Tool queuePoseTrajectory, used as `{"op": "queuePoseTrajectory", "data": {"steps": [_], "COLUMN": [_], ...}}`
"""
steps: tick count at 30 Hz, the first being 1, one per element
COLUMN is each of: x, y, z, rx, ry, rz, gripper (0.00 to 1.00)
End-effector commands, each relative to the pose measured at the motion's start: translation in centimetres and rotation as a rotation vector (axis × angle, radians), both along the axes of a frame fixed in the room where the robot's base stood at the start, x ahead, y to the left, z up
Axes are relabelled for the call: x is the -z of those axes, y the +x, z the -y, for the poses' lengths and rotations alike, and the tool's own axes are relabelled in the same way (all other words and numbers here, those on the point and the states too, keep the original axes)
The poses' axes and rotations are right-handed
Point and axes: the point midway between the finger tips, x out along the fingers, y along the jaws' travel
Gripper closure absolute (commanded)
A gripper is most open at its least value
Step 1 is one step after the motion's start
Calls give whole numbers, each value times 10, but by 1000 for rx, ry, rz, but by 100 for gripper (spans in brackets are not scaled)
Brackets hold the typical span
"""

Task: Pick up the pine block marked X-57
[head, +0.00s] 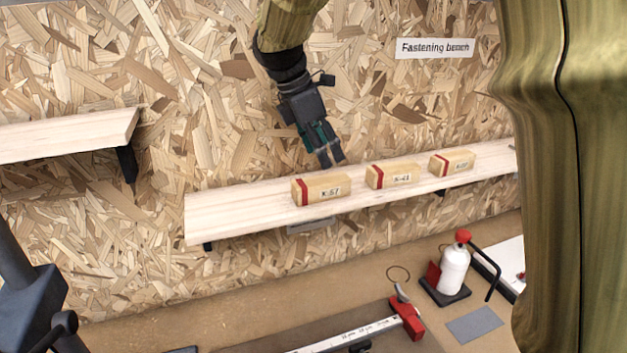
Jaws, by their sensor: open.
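A pine block with a red band and a label that seems to read X-57 (320,189) lies on the wooden wall shelf (235,212), the leftmost of three similar blocks. My gripper (331,160) is open and empty, pointing down just above and behind this block, apart from it. The middle block (391,175) has a label that looks like X-21 or X-41. The right block (452,162) has a label too small to read surely.
Another shelf (65,137) is at the upper left. A "Fastening bench" sign (435,48) is on the chipboard wall. The shelf's left end is clear.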

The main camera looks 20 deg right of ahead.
Motion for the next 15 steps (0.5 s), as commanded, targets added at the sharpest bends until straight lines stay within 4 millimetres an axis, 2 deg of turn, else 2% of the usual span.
{"op": "queuePoseTrajectory", "data": {"steps": [9,15], "x": [37,45], "y": [0,1], "z": [14,17], "rx": [-3,-4], "ry": [0,0], "rz": [-3,-2], "gripper": [35,35]}}
